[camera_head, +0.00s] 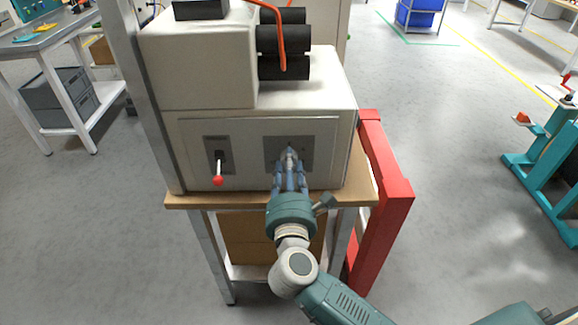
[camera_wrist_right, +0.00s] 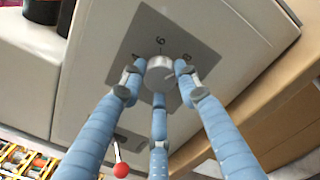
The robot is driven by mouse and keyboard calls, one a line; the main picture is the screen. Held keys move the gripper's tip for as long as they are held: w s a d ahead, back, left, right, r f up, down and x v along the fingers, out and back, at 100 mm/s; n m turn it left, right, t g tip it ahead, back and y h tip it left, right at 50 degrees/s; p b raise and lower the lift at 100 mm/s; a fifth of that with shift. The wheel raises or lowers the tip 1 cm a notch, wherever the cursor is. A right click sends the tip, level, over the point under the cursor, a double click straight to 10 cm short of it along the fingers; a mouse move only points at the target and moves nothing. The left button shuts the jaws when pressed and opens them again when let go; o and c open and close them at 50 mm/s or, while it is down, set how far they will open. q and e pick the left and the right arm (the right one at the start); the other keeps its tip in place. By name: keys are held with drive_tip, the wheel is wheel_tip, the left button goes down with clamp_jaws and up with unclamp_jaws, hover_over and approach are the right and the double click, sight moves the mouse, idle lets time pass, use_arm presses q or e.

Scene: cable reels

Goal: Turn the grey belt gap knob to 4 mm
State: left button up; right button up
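The grey belt gap knob (camera_wrist_right: 158,72) sits on a grey dial plate (camera_wrist_right: 152,30) on the machine front. In the right wrist view the marks 4, 6 and 8 show around it, with 6 at the top of the picture. A faint line on the knob seems to point right, but its exact setting is unclear. My right gripper (camera_head: 290,160) has its three blue fingers around the knob, with the tips seeming to touch its rim. They also show in the right wrist view (camera_wrist_right: 158,80). In the head view the fingers mostly hide the knob. My left gripper is out of view.
A red-balled lever (camera_head: 218,180) stands out left of the dial plate, close to my right fingers. The cream machine (camera_head: 250,110) stands on a wooden-topped bench (camera_head: 190,201). A red frame (camera_head: 385,195) stands at its right. Open floor lies beyond that.

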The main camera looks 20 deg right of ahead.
drive_tip(key=shift+a+f+n+p, duration=0.1)
drive_tip(key=shift+f+n+p, duration=0.15)
drive_tip(key=shift+n+p, duration=0.05)
idle(0.6)
drive_tip(key=n+p, duration=0.8)
drive_tip(key=n, duration=0.3)
drive_tip(key=n+p, duration=0.8)
drive_tip(key=n, duration=0.4)
drive_tip(key=shift+s+d, duration=0.15)
drive_tip(key=shift+d, duration=0.05)
drive_tip(key=shift+n, duration=0.3)
drive_tip(key=o, duration=1.2)
drive_tip(key=shift+c, duration=0.2)
drive_tip(key=shift+d+r, duration=0.1)
drive_tip(key=shift+r, duration=0.05)
